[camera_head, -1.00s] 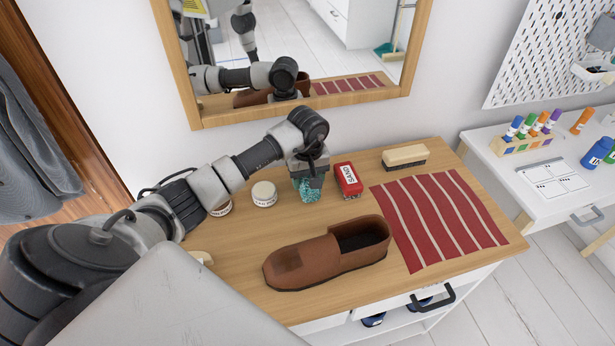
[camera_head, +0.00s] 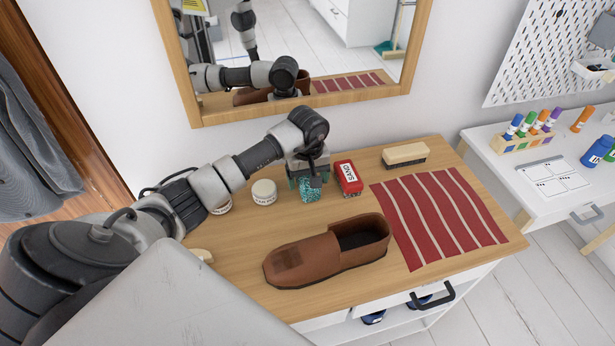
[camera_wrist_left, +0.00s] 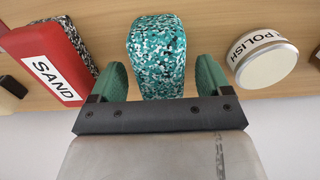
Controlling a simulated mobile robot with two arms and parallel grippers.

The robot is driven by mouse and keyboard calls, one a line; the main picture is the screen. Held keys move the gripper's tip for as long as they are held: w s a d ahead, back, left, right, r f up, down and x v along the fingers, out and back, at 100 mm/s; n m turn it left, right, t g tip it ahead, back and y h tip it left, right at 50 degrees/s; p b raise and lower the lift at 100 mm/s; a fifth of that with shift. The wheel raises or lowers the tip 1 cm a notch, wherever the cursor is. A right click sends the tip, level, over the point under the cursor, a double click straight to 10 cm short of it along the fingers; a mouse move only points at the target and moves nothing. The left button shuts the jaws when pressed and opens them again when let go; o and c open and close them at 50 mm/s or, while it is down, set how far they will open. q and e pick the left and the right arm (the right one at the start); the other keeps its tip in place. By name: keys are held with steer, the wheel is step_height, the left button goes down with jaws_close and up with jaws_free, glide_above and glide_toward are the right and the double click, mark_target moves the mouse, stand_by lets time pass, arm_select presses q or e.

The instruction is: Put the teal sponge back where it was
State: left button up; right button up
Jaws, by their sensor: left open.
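The teal sponge (camera_head: 311,188) is a speckled teal, white and black block standing on the wooden dresser top, between a red SAND block and a round polish tin. In the left wrist view the sponge (camera_wrist_left: 157,57) sits between the two green fingers, with a gap on each side. My left gripper (camera_head: 308,183) points down over the sponge, open, its fingers on either side of it. The gripper also shows at the bottom of the left wrist view (camera_wrist_left: 157,82). My right gripper is not in view.
The red SAND block (camera_head: 348,178) stands close to the right of the sponge; the polish tin (camera_head: 264,192) is to the left. A brush (camera_head: 405,155), brown shoe (camera_head: 325,252) and striped red cloth (camera_head: 437,215) occupy the dresser. A mirror (camera_head: 300,106) stands behind.

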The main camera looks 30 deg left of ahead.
arm_select(q)
step_height(320, 180, up, 12)
steer(key=b, duration=0.1)
steer(key=shift+b, duration=0.35)
